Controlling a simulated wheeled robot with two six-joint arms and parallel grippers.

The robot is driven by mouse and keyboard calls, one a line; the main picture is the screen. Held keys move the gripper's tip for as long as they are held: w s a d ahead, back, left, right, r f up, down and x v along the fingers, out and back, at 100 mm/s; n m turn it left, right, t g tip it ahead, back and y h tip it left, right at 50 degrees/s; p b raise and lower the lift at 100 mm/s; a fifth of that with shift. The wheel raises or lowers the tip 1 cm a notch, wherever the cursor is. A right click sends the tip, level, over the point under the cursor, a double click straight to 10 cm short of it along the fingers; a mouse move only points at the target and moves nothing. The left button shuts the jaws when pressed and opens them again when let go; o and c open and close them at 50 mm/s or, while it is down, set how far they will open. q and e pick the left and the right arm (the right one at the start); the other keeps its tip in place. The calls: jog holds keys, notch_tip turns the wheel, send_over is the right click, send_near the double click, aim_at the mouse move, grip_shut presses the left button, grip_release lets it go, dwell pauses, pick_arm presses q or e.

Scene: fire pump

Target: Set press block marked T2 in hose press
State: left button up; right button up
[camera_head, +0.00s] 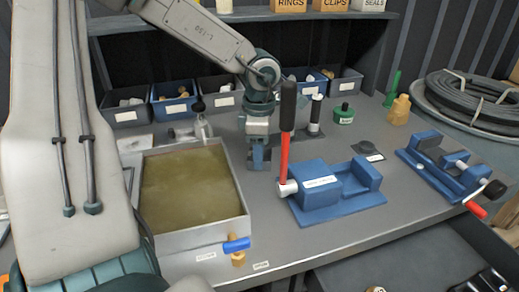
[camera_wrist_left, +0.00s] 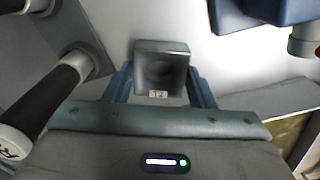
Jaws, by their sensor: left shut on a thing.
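The press block marked T2 (camera_wrist_left: 160,68) is a grey block with a round hollow and a small T2 label. In the left wrist view it sits between the two blue fingers of my left gripper, which is shut on it. In the head view my left gripper (camera_head: 258,162) points down above the bench, between the open tank and the hose press. The block is hard to make out there. The blue hose press (camera_head: 325,205) stands right of the gripper, with its red lever (camera_head: 285,155) and black grip upright. My right gripper is not in view.
A metal tank (camera_head: 200,260) of murky liquid stands left of the gripper. A blue vice (camera_head: 440,170) with a red-handled crank is at the right. Small bins (camera_head: 220,105) line the back. A green-lidded pot (camera_head: 344,116) and a coiled hose (camera_head: 475,105) stand farther right.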

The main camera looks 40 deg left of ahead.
pick_arm(q)
jog(key=shift+d+f, duration=0.1)
jog(key=o, duration=1.3)
